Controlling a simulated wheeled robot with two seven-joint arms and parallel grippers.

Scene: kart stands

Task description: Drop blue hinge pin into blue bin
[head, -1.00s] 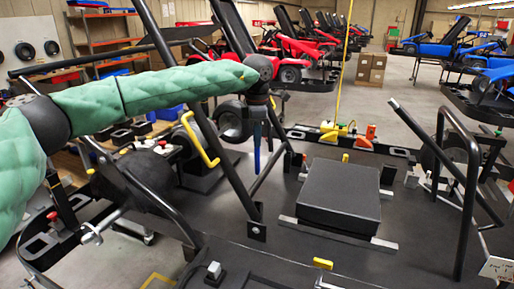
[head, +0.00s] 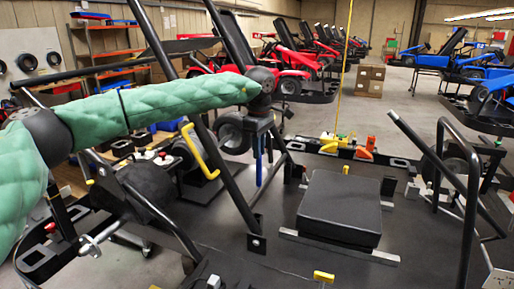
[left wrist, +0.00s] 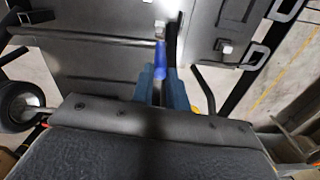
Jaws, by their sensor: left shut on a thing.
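My left gripper (head: 263,176) hangs pointing down from the green-sleeved arm, above the far left part of the black kart frame. It is shut on the blue hinge pin, which shows in the left wrist view (left wrist: 160,54) sticking out past the two blue-grey fingertips (left wrist: 162,76). In the head view the pin is hard to tell from the blue fingers. A blue bin-like shape (head: 168,125) is partly hidden behind my left arm at the left; I cannot tell if it is the blue bin. My right gripper is not in view.
A black box-shaped pad (head: 338,205) sits on the dark deck. A slanted black bar (head: 222,165) and a yellow handle (head: 200,152) stand close left of the gripper. A bent black tube (head: 470,190) rises at the right. Karts on stands line the back.

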